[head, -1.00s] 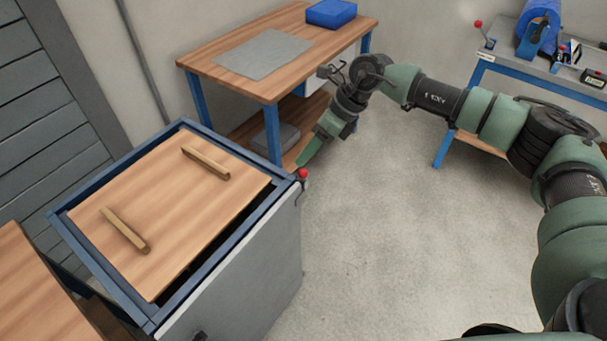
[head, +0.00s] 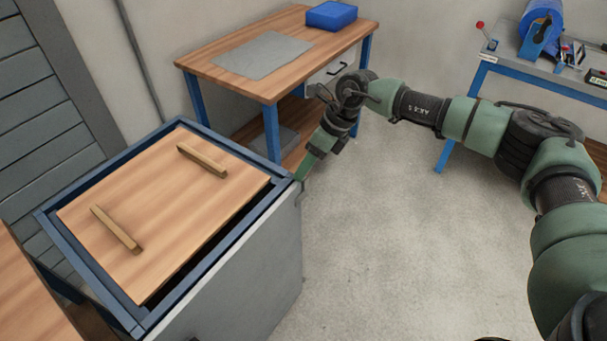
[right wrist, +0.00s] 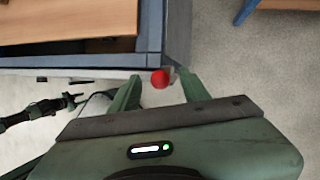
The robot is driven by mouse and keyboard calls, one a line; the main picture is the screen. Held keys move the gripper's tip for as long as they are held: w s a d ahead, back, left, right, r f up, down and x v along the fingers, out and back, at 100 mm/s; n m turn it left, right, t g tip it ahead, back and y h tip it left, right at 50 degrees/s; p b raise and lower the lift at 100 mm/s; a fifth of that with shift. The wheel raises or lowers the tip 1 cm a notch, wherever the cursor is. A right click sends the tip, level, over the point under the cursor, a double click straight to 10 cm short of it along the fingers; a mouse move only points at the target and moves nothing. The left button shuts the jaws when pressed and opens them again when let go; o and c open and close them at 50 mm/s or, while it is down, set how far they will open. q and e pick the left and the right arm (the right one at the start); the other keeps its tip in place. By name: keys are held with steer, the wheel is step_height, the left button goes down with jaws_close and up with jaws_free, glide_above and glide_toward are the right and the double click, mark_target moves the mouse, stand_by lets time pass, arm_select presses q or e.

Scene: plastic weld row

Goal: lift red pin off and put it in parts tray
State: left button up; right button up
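The red pin (right wrist: 160,79) shows as a round red head at the cart's corner in the right wrist view. My right gripper (right wrist: 160,84) is open, with one green finger on each side of the pin head and gaps between. I cannot tell how far down the fingers reach around it. In the head view my right gripper (head: 304,168) is at the cart's right corner and hides the pin. I cannot make out the parts tray for sure. My left gripper is not in the head view.
The blue-framed cart (head: 235,232) carries a wooden lid (head: 165,215) with two bar handles. A wooden bench (head: 220,62) with a grey mat and blue box stands behind. Another bench (head: 505,55) at right holds a blue roll and small items. Open floor lies between.

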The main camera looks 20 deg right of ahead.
jaws_close()
step_height(320, 180, up, 20)
steer(key=p, duration=1.1)
steer(key=shift+p, duration=0.3)
